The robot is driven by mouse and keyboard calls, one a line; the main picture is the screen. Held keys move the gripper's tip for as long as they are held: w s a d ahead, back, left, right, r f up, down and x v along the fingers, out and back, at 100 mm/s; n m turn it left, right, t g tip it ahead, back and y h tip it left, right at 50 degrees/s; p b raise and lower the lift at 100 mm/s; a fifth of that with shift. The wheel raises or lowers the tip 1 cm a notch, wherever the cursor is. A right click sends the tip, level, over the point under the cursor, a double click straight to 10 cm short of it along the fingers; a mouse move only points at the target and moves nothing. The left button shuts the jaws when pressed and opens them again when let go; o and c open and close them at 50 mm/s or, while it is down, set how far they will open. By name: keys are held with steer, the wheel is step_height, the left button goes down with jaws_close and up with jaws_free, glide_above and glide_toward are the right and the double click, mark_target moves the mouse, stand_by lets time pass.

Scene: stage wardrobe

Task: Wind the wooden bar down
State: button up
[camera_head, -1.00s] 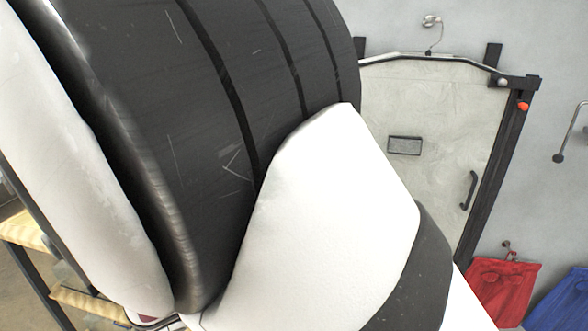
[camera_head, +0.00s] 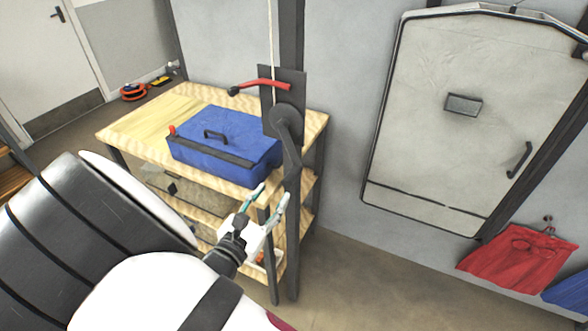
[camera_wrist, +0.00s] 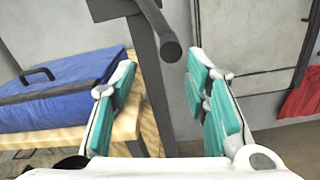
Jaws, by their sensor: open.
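The wooden bar is not in view. A dark winch plate (camera_head: 268,92) sits on an upright post at the back of the room, with a pale rope (camera_head: 271,30) running up from it. A grey crank (camera_head: 287,130) hangs down from its hub. In the wrist view the crank's dark round grip (camera_wrist: 171,50) points toward me. A red lever (camera_head: 262,85) with a black end sticks out left from the plate. My gripper (camera_head: 272,196) is open and empty, below the crank. In the wrist view its teal-padded fingers (camera_wrist: 162,80) are apart, with the grip beyond, between them.
A blue toolbox (camera_head: 225,140) stands on a wooden shelf unit (camera_head: 140,120) left of the post. A framed pale panel (camera_head: 450,150) hangs on the wall to the right, with red cloth (camera_head: 515,252) below it. Floor right of the post is clear.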

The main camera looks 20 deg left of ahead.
mark_target(290, 171)
steer(key=w+b, duration=0.1)
steer(key=w, duration=0.2)
steer(key=w+b, duration=0.1)
steer(key=w, duration=0.3)
steer(key=w+b, duration=0.1)
steer(key=w, duration=0.2)
steer(key=shift+w+d, duration=0.35)
steer(key=shift+d, duration=0.05)
